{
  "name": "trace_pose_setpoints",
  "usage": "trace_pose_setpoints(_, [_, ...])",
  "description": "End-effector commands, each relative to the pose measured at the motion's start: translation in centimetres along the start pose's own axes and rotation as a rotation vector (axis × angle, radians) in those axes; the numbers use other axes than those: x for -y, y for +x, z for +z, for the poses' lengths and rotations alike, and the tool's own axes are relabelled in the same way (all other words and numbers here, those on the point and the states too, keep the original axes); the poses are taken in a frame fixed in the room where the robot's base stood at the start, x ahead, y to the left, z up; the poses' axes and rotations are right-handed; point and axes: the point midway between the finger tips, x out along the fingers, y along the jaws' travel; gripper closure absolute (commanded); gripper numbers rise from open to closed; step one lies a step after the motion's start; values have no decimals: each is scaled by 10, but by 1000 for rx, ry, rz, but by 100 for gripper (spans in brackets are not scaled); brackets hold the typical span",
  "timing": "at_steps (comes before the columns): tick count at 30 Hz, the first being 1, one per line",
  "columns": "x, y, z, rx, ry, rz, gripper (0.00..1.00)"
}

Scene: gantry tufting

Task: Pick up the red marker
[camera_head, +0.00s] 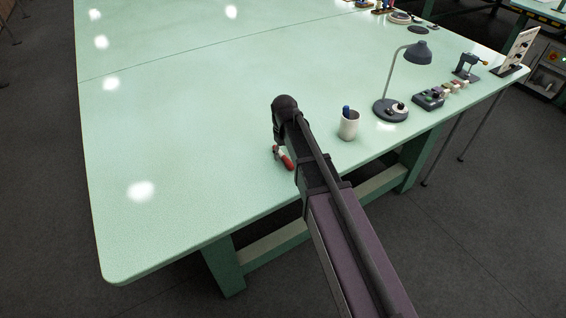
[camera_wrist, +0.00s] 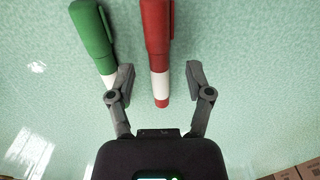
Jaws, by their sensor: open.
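The red marker (camera_wrist: 157,40) has a red body with a white band near its lower end in the wrist view. It lies on the pale green table, and its upper end runs out of that view. My gripper (camera_wrist: 160,80) is open, with one finger on each side of the marker's lower part and clear space between finger and marker. In the head view the red marker (camera_head: 287,163) lies near the table's front edge, partly hidden by my arm.
A green marker (camera_wrist: 92,35) lies left of the red one, its white end close to my left finger. A white cup (camera_head: 348,127) holding a blue item stands right of my arm. A lamp (camera_head: 386,105) stands farther right. The table's left side (camera_head: 160,130) is clear.

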Motion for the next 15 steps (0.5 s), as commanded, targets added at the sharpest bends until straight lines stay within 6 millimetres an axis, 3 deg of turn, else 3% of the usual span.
trace_pose_setpoints(4, [0, 11, 0, 0, 0, 0, 34])
trace_pose_setpoints(15, [0, 12, 0, 0, 0, 0, 34])
